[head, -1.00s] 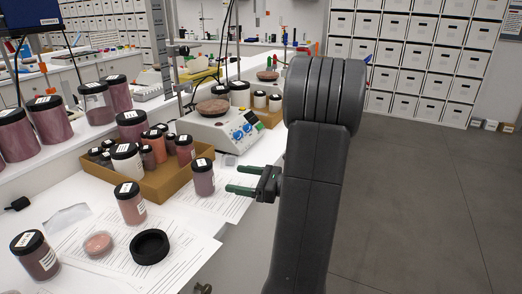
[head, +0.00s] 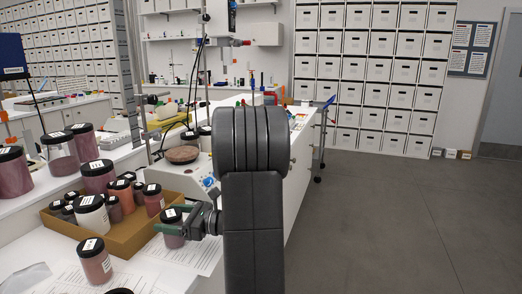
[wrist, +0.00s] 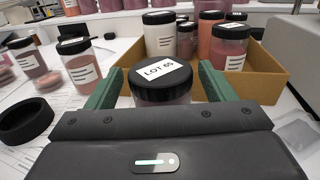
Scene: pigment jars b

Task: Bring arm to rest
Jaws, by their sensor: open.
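My gripper (head: 170,222) is open, with its green fingers pointing left in the head view. A black-lidded jar (head: 172,241) stands at these fingers, partly hidden by them. In the wrist view, the jar marked LOT 65 (wrist: 163,80) shows between the two spread fingers (wrist: 160,88). Its lid is seen from above and its lower body is hidden by my gripper. I cannot tell whether either finger touches it. My arm stands upright in the middle of the head view.
A cardboard tray (head: 122,246) of several jars stands just behind; its wall (wrist: 262,80) is close in the wrist view. A pinkish jar (head: 95,266) and a black ring-like lid (wrist: 27,119) are nearby. Open floor (head: 400,220) lies to the right.

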